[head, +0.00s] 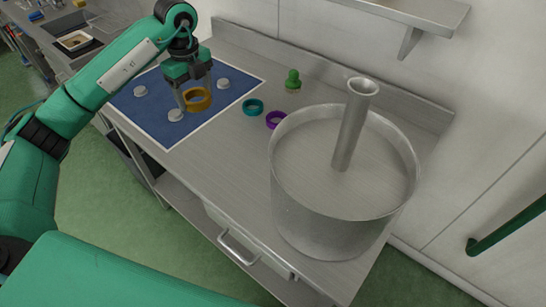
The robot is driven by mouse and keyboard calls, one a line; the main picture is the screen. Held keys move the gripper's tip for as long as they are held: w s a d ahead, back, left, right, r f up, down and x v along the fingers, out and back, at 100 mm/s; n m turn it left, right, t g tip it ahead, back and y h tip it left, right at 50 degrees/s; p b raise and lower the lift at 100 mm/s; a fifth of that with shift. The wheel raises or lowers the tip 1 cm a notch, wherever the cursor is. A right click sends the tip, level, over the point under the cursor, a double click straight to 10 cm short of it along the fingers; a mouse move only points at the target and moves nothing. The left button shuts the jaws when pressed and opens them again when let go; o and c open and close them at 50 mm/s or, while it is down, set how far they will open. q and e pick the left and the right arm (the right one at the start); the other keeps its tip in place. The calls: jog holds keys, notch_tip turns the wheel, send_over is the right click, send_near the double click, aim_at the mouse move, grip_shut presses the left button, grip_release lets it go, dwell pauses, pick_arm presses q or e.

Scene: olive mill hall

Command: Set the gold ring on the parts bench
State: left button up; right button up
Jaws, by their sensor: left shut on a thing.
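A gold ring (197,99) is held by my left gripper (189,98), which is shut on it. The ring hangs over the near right part of a blue mat with a white border (222,99) on the steel bench (215,158). I cannot tell exactly how high it is above the mat. My right gripper is not in view. Which surface is the parts bench is not marked in the picture.
A teal ring (253,106), a purple ring (275,120) and a green knobbed piece (293,80) stand right of the mat. A large steel pot (310,228) with an upright tube fills the bench's right end. White discs (175,115) sit on the mat. A shelf (425,12) overhangs.

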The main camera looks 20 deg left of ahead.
pick_arm(q)
jog(key=p, duration=0.3)
send_over(210, 154)
notch_tip(210, 154, down, 15)
jog(key=shift+w+f, duration=0.1)
jog(key=shift+f, duration=0.05)
jog(key=shift+f+p, duration=0.6)
jog(key=shift+f, duration=1.8)
jog(key=shift+f, duration=0.1)
jog(key=o, duration=1.1)
jog(key=shift+c, duration=0.2)
